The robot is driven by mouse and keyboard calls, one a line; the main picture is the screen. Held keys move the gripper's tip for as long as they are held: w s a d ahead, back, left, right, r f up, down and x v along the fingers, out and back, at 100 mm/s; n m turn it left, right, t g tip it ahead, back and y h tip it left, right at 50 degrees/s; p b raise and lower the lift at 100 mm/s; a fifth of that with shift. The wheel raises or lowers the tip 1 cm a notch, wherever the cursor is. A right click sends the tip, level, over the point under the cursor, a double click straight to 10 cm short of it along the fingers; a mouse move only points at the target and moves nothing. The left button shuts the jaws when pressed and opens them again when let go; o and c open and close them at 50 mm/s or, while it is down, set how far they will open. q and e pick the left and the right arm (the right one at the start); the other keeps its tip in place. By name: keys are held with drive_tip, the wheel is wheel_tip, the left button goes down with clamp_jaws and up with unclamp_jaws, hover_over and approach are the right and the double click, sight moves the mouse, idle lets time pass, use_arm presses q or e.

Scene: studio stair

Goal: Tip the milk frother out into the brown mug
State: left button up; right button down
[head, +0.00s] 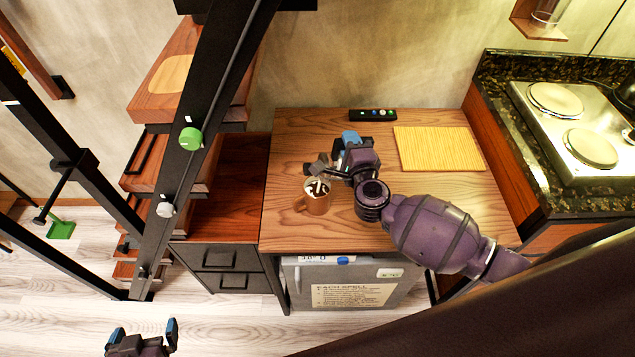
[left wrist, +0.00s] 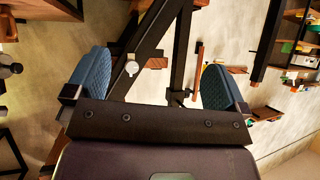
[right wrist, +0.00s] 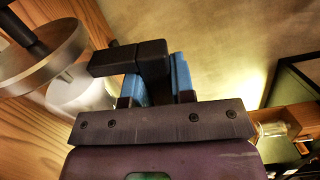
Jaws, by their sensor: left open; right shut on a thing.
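The brown mug (head: 316,205) stands upright on the wooden counter (head: 290,150). White and dark shapes show at its mouth, too small to tell apart. My right gripper (head: 347,145) is shut on the milk frother (head: 319,167) by its black handle, just behind and above the mug. In the right wrist view the handle (right wrist: 130,57) sits between the blue fingers. Grey metal round parts (right wrist: 40,62) and a pale blurred shape lie to its left. The frother looks tilted; its inside is hidden. My left gripper (head: 145,338) is open and empty, low at the left, far from the mug.
A yellow mat (head: 438,148) lies right of the mug and a small black control strip (head: 373,115) at the back. A stove (head: 572,130) stands at the right. Black stair beams (head: 205,130) rise at the left. The counter's left part is clear.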

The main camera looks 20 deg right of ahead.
drive_tip(key=shift+a+r+p, duration=0.2)
drive_tip(key=shift+p, duration=0.15)
